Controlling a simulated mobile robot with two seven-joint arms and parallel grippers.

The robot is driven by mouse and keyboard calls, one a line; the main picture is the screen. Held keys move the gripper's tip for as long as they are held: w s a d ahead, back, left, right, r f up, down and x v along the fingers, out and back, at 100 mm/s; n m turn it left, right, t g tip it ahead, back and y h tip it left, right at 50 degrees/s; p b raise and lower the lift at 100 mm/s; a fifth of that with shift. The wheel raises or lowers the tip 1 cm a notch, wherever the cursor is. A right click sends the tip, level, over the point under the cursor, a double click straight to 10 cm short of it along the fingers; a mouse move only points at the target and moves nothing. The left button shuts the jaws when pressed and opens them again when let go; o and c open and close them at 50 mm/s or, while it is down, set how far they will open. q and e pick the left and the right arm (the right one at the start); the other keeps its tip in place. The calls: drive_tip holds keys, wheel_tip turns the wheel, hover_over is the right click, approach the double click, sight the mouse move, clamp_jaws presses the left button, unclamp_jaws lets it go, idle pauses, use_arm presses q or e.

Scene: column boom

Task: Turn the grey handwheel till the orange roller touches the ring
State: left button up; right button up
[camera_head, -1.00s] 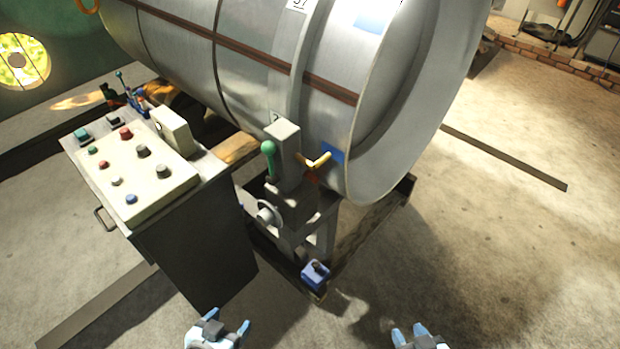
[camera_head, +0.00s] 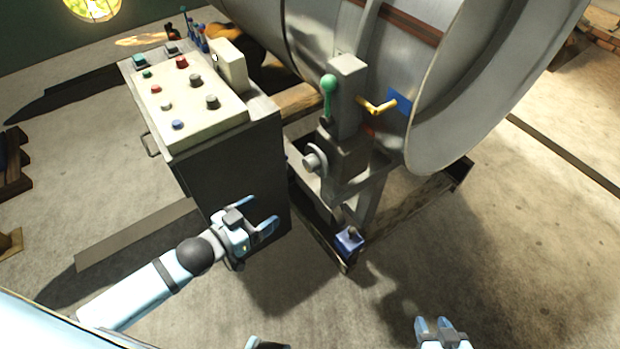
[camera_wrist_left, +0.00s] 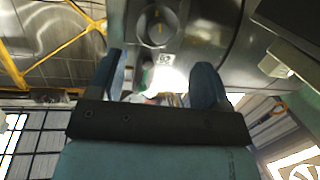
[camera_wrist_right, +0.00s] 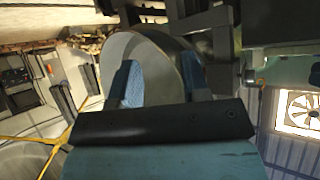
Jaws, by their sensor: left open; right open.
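The grey handwheel (camera_head: 314,162) sits on the left side of the grey post (camera_head: 344,100), below a green-knobbed lever (camera_head: 328,92). A raised metal ring (camera_head: 366,22) runs around the large drum just behind the post. A small red-orange patch (camera_head: 371,131) shows beside the post; I cannot tell whether it is the roller, or any gap to the ring. My left gripper (camera_head: 262,213) is open and empty, in front of the control cabinet, left of and lower than the handwheel. My right gripper (camera_head: 433,322) is open and empty at the bottom edge, well away from the handwheel.
A control cabinet (camera_head: 230,160) with coloured buttons stands left of the handwheel. A yellow handle (camera_head: 377,105) sticks out right of the post. A blue box (camera_head: 349,240) is on the base frame below. Floor at the right (camera_head: 520,240) is clear.

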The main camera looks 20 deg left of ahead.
sight(307, 167)
use_arm(q)
drive_tip(key=w+d+h, duration=0.1)
drive_tip(key=w, duration=0.3)
drive_tip(key=w+d+r+m+h+b, duration=0.1)
drive_tip(key=w+d, duration=0.1)
drive_tip(key=w, duration=0.2)
drive_tip(key=w+d+h+b, duration=0.1)
drive_tip(key=w+d, duration=0.1)
drive_tip(key=w, duration=0.3)
drive_tip(key=shift+w+d+r+m, duration=0.1)
drive_tip(key=shift+d+r+m, duration=0.2)
drive_tip(key=shift+m, duration=0.1)
drive_tip(key=shift+w+d, duration=0.35)
drive_tip(key=shift+w, duration=0.1)
use_arm(e)
wheel_tip(307, 167, down, 3)
drive_tip(key=shift+w+a+f, duration=0.1)
drive_tip(key=shift+w, duration=0.05)
